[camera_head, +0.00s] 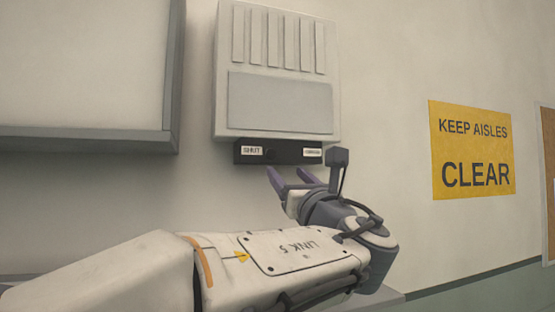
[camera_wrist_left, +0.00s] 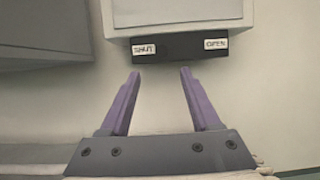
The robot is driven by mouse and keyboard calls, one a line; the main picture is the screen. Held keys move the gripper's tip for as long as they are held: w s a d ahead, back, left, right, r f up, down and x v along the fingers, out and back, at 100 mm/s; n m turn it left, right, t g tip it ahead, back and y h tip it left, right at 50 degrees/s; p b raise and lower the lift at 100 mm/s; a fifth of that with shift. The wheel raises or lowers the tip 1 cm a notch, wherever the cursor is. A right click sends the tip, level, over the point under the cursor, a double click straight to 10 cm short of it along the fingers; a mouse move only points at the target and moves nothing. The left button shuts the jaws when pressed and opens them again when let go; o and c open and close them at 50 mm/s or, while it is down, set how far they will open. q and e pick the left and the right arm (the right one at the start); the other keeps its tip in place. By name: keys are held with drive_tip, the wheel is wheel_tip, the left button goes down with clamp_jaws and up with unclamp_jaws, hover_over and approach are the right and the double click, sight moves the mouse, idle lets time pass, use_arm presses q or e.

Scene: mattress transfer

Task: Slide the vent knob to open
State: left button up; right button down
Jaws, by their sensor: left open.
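The vent (camera_head: 280,104) is a pale wall box with upright slats above a grey panel. Along its bottom edge runs a dark slider bar (camera_head: 280,151), labelled SHUT at the left and OPEN at the right. The bar also shows in the left wrist view (camera_wrist_left: 180,47). The knob is too dark against the bar to place surely. My left gripper (camera_head: 288,175) is just below the bar, with its purple fingers apart and empty. In the left wrist view the fingers (camera_wrist_left: 160,73) point up toward the bar, below it, nearer the SHUT label than OPEN.
A grey-framed white board (camera_head: 90,70) hangs on the wall left of the vent. A yellow KEEP AISLES CLEAR sign (camera_head: 472,150) is on the wall to the right. The wall between vent and sign is bare.

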sight(272, 154)
use_arm(q)
drive_tip(key=p+x, duration=0.3)
drive_tip(key=x, duration=0.2)
drive_tip(key=p+x, duration=0.3)
drive_tip(key=x, duration=0.2)
drive_tip(key=shift+d+r, duration=0.2)
drive_tip(key=shift+r, duration=0.05)
drive_tip(key=shift+w+a+r, duration=0.1)
drive_tip(key=shift+w+a, duration=0.1)
drive_tip(key=shift+w, duration=0.35)
clamp_jaws()
idle(0.5)
